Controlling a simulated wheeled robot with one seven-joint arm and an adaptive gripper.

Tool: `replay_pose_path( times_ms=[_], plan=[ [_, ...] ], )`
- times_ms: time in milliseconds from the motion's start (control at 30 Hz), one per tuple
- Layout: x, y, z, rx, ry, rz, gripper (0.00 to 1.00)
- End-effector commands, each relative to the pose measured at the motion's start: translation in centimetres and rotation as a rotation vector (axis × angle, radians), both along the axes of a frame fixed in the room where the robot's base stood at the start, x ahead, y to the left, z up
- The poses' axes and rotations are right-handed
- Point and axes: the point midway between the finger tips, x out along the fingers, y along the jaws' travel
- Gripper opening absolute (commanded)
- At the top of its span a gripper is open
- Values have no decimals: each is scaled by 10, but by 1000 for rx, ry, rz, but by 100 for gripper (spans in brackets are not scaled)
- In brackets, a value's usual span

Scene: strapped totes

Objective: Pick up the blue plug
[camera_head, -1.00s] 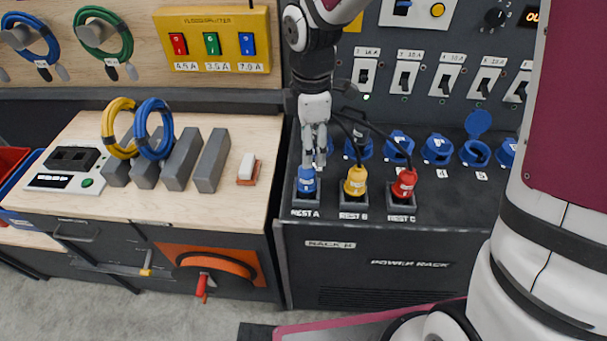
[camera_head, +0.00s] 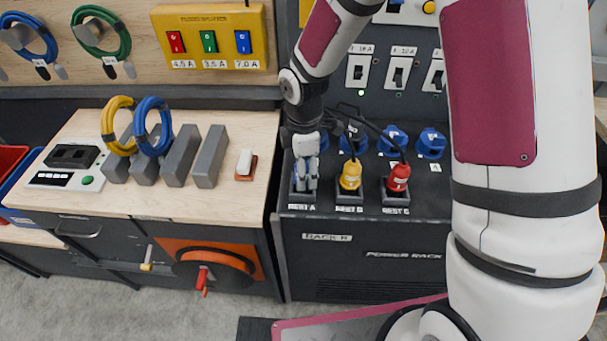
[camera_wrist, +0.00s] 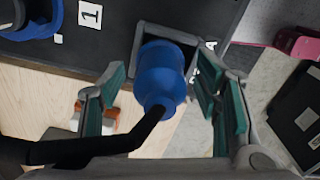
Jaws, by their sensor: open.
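The blue plug (camera_wrist: 161,75) stands in its square grey holder, labelled REST A, at the front left of the power rack. In the wrist view it sits between the two teal-padded fingers of my gripper (camera_wrist: 160,105), which are apart with a gap on both sides. A black cable runs from the plug toward the lower left of that view. In the head view my gripper (camera_head: 305,172) is lowered over REST A and hides most of the blue plug.
The yellow plug (camera_head: 350,176) in REST B and the red plug (camera_head: 398,178) in REST C stand just right of my gripper. Blue sockets (camera_head: 431,143) line the rack behind. A wooden bench (camera_head: 110,198) with coils and grey blocks lies left.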

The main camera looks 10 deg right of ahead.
Motion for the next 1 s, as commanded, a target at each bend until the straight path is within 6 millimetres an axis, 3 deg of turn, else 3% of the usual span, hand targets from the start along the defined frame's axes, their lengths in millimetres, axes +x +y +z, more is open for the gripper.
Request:
replay_pose_path(
  times_ms=[100,133,367,767,1000],
  plan=[
    [0,0,0,0,0,0,57],
    [0,0,0,0,0,0,53],
    [0,0,0,0,0,0,1],
    [1,0,4,0,-1,0,1],
    [2,0,25,0,-4,-1,1]
  ],
)
